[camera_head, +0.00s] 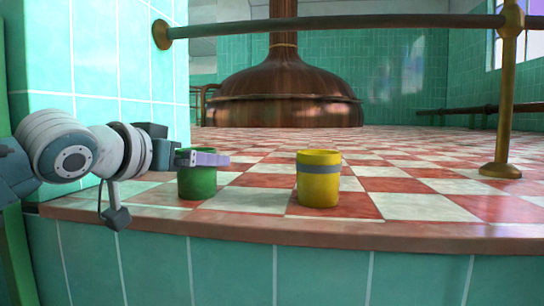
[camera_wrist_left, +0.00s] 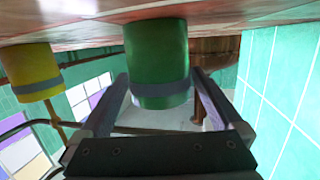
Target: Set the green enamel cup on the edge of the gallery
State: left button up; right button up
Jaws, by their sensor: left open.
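The green enamel cup (camera_head: 197,184) stands upright near the gallery edge (camera_head: 330,233), at the left of the head view. In the left wrist view, which appears upside down, the cup (camera_wrist_left: 157,50) has a grey band near its rim. The wrist view shows the open fingers (camera_wrist_left: 159,78) on either side of the cup's upper part. I cannot tell whether either finger touches it. My right gripper is not in view.
A yellow cup (camera_head: 319,184) with a grey band stands to the right, near the same edge. A brass rail (camera_head: 330,27) runs above, with a post (camera_head: 505,100) at the right. A copper kettle (camera_head: 283,92) stands behind. The checkered floor (camera_head: 430,207) right of the yellow cup is clear.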

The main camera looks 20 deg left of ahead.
pick_arm(q)
jog(key=s+b, duration=0.1)
jog(key=s, duration=0.2)
jog(key=s+r+b, duration=0.1)
jog(key=s+b, duration=0.1)
jog(key=s, duration=0.2)
jog(key=s+b, duration=0.2)
jog(key=s, duration=0.1)
jog(key=shift+s+d+r, duration=0.2)
jog(key=shift+r, duration=0.2)
jog(key=shift+s+r, duration=0.2)
jog(key=shift+s, duration=0.3)
